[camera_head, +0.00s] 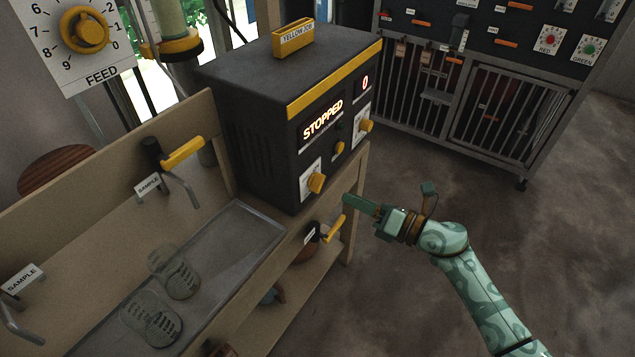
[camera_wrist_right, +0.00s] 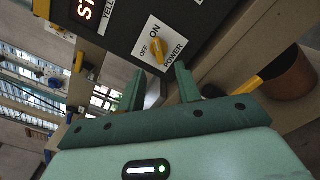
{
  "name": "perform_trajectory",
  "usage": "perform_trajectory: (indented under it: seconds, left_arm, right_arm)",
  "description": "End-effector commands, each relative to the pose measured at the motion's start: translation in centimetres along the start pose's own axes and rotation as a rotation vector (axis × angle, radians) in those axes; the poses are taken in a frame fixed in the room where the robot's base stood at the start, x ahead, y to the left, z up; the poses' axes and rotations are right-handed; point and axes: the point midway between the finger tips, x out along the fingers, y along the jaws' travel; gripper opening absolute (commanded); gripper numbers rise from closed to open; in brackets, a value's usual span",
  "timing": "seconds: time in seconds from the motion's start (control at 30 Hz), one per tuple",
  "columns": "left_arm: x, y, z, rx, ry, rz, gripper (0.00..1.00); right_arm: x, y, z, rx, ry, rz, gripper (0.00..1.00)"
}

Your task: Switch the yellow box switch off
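A dark box with a yellow stripe and a yellow label on top (camera_head: 250,85) stands on the bench. Its display reads STOPPED, with a 0 beside it. Its lower left yellow knob (camera_head: 316,183) sits on a white plate. The right wrist view shows this yellow knob (camera_wrist_right: 157,50) on a plate marked ON, OFF and POWER; I cannot tell which mark it points to. My right gripper (camera_head: 352,203) is just below and right of the knob in the head view. In the wrist view the gripper's fingers (camera_wrist_right: 160,88) are apart and empty, short of the knob. My left gripper is out of view.
A second yellow knob (camera_head: 366,126) is further right on the box. A yellow-handled lever (camera_head: 334,229) juts from the bench front, close to my gripper. A tray (camera_head: 257,222) lies on the bench. A FEED dial (camera_head: 84,31) is at upper left. A dark rack (camera_head: 470,95) stands behind.

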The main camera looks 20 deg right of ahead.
Motion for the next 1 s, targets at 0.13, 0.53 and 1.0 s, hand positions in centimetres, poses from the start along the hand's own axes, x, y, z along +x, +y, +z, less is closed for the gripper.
perform_trajectory:
  seconds: [0.13, 0.53, 1.0]
  left_arm:
    - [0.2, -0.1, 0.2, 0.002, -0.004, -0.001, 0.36]
    - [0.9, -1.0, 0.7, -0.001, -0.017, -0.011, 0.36]
    - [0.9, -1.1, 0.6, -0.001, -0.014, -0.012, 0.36]
  right_arm:
    - [2.1, 0.0, 0.0, 0.0, -0.001, 0.003, 0.34]
    - [7.8, -0.1, -0.1, 0.001, -0.001, 0.002, 0.34]
    - [8.6, 0.1, 0.0, 0.0, -0.001, 0.001, 0.34]
